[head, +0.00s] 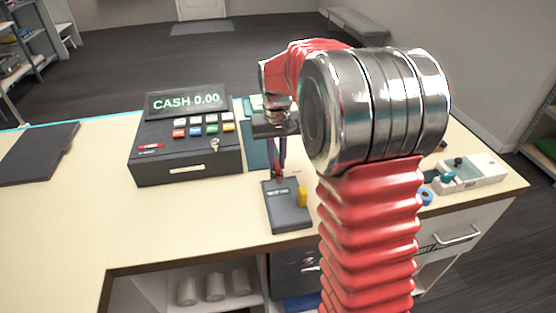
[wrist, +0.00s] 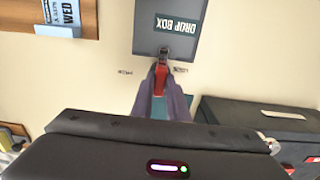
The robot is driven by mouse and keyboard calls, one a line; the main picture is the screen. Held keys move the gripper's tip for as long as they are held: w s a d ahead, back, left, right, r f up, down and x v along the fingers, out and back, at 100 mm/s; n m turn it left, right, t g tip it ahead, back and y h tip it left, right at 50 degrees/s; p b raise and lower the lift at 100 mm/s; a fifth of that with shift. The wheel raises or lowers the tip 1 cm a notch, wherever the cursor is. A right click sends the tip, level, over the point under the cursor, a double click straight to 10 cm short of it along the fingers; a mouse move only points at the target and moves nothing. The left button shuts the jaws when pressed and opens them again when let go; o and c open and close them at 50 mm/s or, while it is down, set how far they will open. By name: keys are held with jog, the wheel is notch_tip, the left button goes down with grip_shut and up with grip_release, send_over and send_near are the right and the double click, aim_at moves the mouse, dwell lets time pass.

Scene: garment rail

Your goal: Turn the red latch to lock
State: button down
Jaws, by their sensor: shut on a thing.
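The red latch (wrist: 161,78) sits at the near edge of the dark grey drop box (wrist: 170,28) in the wrist view. My gripper (wrist: 163,92) has its two purple-grey fingers closed around the latch from either side. Small labels flank the latch, too small to read. In the head view the drop box (head: 287,218) stands on the counter right of the cash register, with a yellow part on its right side. My gripper (head: 278,172) reaches down just behind the box there, and the latch is hard to make out.
The cash register (head: 185,160) stands left of my gripper, close to it. The counter (head: 90,215) is bare at left, apart from a dark flat pad (head: 38,152). A pale device with knobs (head: 470,175) lies at right. Several cups stand on the shelf below.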

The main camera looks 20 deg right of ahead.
aim_at(276, 162)
jog(key=shift+w+r, duration=0.1)
jog(key=shift+w, duration=0.1)
jog(key=c, duration=1.7)
grip_release()
jog(key=shift+s, duration=0.1)
notch_tip(276, 162, up, 14)
jog(key=shift+f, duration=0.2)
